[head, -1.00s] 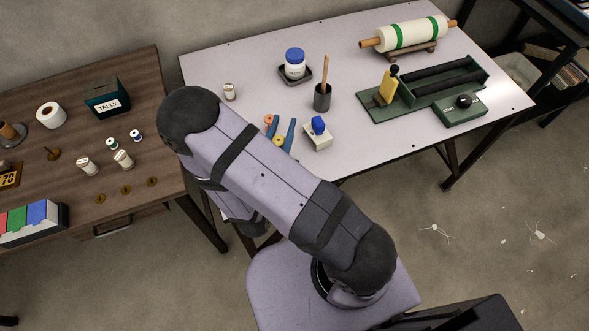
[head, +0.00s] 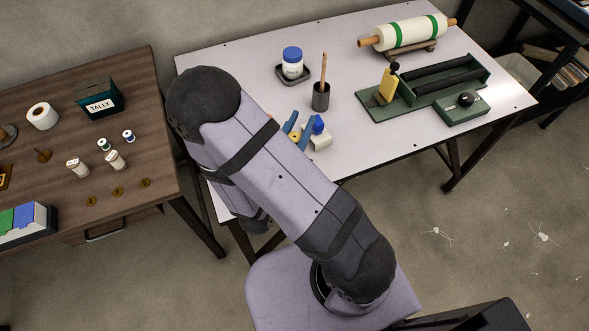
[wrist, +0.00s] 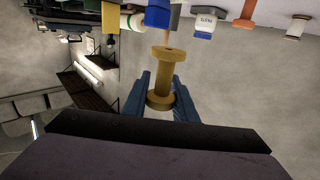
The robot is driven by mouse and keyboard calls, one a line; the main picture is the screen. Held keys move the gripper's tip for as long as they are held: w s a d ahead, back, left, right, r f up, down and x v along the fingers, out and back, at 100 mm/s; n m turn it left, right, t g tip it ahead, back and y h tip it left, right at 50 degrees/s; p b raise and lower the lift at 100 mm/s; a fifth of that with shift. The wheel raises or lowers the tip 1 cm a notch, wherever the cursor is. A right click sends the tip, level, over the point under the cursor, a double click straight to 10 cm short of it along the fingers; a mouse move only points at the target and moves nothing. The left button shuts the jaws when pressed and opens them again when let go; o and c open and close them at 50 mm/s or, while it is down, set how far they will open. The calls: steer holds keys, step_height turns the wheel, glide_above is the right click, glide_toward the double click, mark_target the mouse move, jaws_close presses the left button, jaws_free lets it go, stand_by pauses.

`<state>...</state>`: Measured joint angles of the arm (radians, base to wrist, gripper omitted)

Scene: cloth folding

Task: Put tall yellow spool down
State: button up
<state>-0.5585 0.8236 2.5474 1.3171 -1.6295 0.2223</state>
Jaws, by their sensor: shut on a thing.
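The tall yellow spool (wrist: 161,80) is held between the blue fingers of my gripper (wrist: 161,76) in the wrist view, its flanges above and below the fingers. In the head view, the spool's round yellow top (head: 294,136) shows between the finger ends (head: 297,131), left of a white block with a blue top (head: 320,138). The gripper is over the front left part of the pale table (head: 235,65). The gap under the spool is hidden. An orange spool (wrist: 245,14) shows in the wrist view; my arm hides that area in the head view.
A dark cup with a brown stick (head: 320,97) and a blue-capped jar (head: 292,66) on a dark tray stand behind. A green rack (head: 420,92) and a banded roller (head: 408,34) lie to the right. Bare tabletop lies right of the white block.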

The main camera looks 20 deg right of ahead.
steer(key=shift+f, duration=4.8)
steer(key=shift+f+b, duration=0.2)
steer(key=shift+b, duration=0.15)
steer(key=o, duration=1)
steer(key=shift+w+a+v, duration=0.15)
steer(key=shift+v, duration=1.3)
steer(key=shift+w+a+v, duration=0.15)
steer(key=shift+a+v, duration=0.05)
steer(key=shift+v, duration=1.25)
steer(key=shift+o, duration=0.6)
steer(key=shift+v, duration=0.8)
